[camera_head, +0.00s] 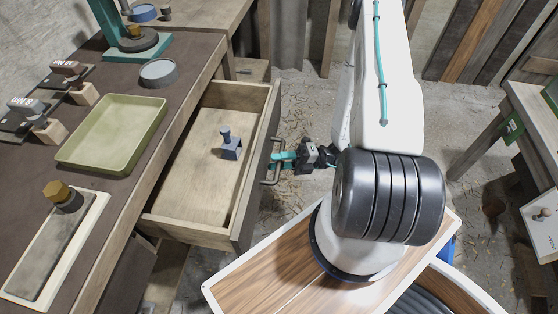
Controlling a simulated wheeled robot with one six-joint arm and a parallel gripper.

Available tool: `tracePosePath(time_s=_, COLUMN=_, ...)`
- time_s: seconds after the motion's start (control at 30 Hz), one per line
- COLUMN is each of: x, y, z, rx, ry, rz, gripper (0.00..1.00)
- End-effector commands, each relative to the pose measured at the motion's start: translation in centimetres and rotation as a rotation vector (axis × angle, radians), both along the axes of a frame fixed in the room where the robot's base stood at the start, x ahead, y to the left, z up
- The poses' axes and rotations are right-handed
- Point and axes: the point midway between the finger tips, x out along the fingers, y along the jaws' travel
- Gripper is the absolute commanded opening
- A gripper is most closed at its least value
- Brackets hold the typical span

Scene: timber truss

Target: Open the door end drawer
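A wooden drawer (187,187) stands pulled well out of the workbench (198,62) on the left. Its grey front faces right and carries a metal bar handle (271,180). A small blue-grey tool (230,149) stands inside the drawer, towards its front. I cannot tell from the picture whether this is the door end drawer. My gripper (274,160) has its teal fingertips at the handle's bar. They are too small and too overlapped with the bar to show whether they are shut on it.
On the bench are a green tray (114,134), a round grey tin (158,73), clamp-like tools and a sharpening stone (50,246). Another bench (533,110) stands at the right. Chip-strewn floor (306,105) lies open beyond the drawer. Boards lean at the back.

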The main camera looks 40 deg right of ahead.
Motion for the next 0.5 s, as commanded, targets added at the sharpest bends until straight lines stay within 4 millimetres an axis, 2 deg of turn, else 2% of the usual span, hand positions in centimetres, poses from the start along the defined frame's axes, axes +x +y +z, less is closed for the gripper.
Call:
tracePosePath(time_s=0.17, x=-0.2, y=-0.7, z=-0.1, rx=0.0, ry=-0.001, rz=-0.002, gripper=0.36)
tracePosePath(time_s=0.5, x=-2.4, y=-5.5, z=-1.1, rx=-0.001, ry=-0.001, rz=-0.003, gripper=0.36)
